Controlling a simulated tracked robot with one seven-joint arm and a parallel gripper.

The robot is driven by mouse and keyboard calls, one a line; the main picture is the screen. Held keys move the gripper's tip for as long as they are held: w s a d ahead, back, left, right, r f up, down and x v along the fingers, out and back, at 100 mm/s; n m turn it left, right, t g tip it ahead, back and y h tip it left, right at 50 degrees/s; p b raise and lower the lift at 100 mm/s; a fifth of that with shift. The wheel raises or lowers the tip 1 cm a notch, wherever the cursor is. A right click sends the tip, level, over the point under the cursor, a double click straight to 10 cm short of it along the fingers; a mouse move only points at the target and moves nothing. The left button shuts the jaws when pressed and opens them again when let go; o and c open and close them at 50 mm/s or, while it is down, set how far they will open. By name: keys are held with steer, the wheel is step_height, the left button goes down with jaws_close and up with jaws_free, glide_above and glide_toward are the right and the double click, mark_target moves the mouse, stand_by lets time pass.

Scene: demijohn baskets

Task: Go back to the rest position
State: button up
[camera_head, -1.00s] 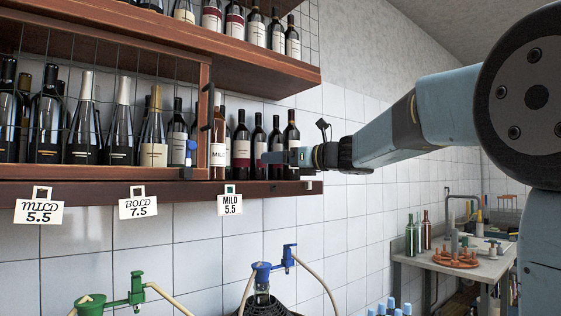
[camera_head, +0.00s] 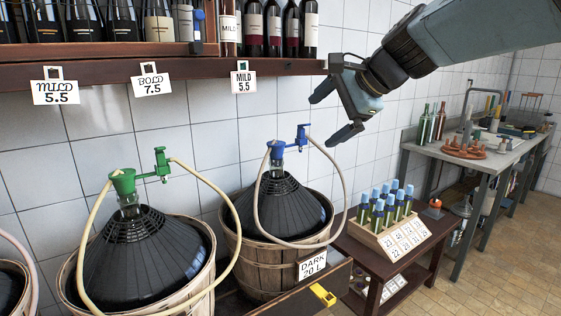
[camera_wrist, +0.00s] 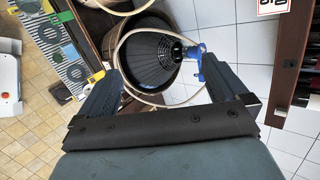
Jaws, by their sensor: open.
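My gripper (camera_head: 333,117) is open and empty, in the air at the upper right of the head view. Its two fingers point left and downward, in front of the tiled wall and below the right end of the bottle shelf. In the wrist view my gripper (camera_wrist: 163,85) also shows, its two dark fingers spread wide apart. Beyond them is the black-topped demijohn (camera_wrist: 152,62) with its blue tap. In the head view that demijohn (camera_head: 275,205) stands in a wooden basket below and left of my gripper, clear of the fingers.
Another demijohn (camera_head: 145,250) with a green tap stands in a basket at left. The wooden shelf (camera_head: 200,73) with bottles and price tags runs along the wall. A rack (camera_head: 398,240) of blue-capped tubes stands on a low table. A grey bench (camera_head: 480,160) stands at right, with open floor before it.

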steer(key=s+d+f+n+g+h, duration=0.1)
steer(key=s+d+f+n+h, duration=0.6)
steer(key=s+d+f+n, duration=0.4)
steer(key=s+d+f, duration=0.2)
steer(key=s+f, duration=0.1)
steer(key=s, duration=0.1)
steer(key=shift+s+d+n, duration=0.35)
steer(key=shift+d+n, duration=0.05)
steer(key=shift+c, duration=0.5)
